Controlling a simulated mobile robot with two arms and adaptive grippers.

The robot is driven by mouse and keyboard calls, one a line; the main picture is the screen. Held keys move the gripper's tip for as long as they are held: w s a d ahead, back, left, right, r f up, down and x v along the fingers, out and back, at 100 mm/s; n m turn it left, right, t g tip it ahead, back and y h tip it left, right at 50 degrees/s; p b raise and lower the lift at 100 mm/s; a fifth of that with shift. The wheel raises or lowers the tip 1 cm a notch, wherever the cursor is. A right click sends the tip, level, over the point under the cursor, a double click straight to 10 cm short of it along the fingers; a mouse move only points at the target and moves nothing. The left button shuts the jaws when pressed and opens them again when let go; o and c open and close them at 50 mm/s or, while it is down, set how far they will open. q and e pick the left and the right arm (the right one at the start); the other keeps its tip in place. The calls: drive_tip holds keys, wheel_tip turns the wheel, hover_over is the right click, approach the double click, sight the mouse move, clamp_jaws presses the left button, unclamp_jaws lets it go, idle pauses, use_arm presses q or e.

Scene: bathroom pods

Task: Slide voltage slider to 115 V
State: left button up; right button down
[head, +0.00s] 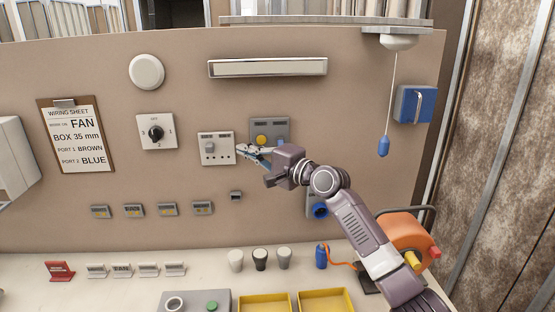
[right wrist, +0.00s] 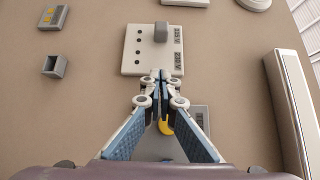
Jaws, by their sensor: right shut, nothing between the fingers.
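The voltage slider is a white wall plate (head: 222,158) with a raised grey knob (head: 210,147) and a row of holes. In the right wrist view the plate (right wrist: 135,62) shows labels reading 115 V and 230 V. There the knob (right wrist: 161,32) sits beside the 115 V label. My right gripper (head: 240,149) is at the plate's right side, away from the knob. Its fingertips (right wrist: 157,78) are shut and empty, at the 230 V end of the plate. I cannot tell if they touch it. My left gripper is not in view.
A grey panel with a yellow button (head: 262,140) is partly behind my right gripper. A rotary switch (head: 156,133) is left of the plate. A long light fixture (head: 267,67) is above. Cups (head: 260,259) and yellow trays (head: 265,304) stand on the counter below.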

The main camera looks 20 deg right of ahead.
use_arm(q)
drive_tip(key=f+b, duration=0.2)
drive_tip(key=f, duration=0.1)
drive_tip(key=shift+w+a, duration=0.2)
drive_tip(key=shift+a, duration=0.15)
use_arm(e)
drive_tip(key=a+v, duration=0.1)
drive_tip(key=v, duration=0.6)
drive_tip(key=shift+s+d, duration=0.2)
drive_tip(key=shift+s, duration=0.45)
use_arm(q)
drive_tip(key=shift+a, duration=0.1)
use_arm(e)
drive_tip(key=shift+r, duration=0.1)
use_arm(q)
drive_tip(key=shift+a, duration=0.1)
